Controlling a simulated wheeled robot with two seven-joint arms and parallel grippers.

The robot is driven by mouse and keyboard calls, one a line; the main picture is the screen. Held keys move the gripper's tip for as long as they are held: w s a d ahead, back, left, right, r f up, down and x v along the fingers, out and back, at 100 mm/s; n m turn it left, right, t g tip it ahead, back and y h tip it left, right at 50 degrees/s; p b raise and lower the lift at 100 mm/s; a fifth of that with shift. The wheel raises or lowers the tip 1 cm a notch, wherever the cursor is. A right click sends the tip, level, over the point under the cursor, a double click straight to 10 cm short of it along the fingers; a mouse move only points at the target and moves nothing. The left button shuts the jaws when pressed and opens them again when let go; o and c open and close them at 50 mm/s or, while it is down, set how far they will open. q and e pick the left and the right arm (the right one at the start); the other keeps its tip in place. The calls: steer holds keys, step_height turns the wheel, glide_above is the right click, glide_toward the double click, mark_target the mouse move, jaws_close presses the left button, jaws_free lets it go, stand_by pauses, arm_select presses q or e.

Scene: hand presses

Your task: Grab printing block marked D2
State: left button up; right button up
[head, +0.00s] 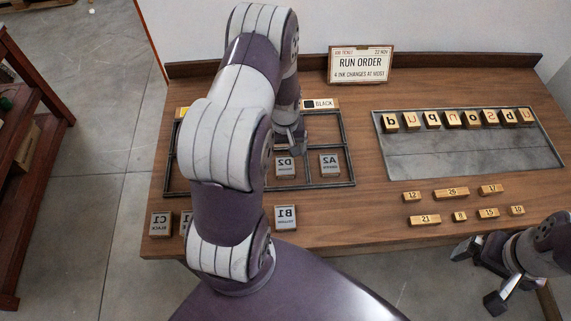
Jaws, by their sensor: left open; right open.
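The printing block marked D2 (286,168) is a grey block with mirrored lettering. It lies inside the dark-framed rack (349,147) on the wooden table. My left gripper (296,147) is just behind and above D2, with its fingers pointing down. It looks empty, and my arm hides part of it and the rack's left side. I cannot tell whether it touches the block. My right gripper (477,277) is open and empty at the lower right, by the table's front edge.
Block A2 (330,165) lies right of D2 in the rack. Blocks B1 (286,217) and C1 (160,223) lie at the front. A metal tray (470,161) holds letter blocks; numbered wooden pieces (451,193) lie before it. A RUN ORDER sign (360,65) stands behind.

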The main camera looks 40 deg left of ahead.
mark_target(285, 163)
arm_select(q)
step_height(285, 163, down, 6)
steer(key=shift+f+p, duration=0.2)
steer(key=shift+p, duration=0.5)
steer(key=shift+w+a+f, duration=0.1)
steer(key=shift+w+f, duration=0.05)
steer(key=shift+f, duration=0.15)
steer(key=c, duration=1.2)
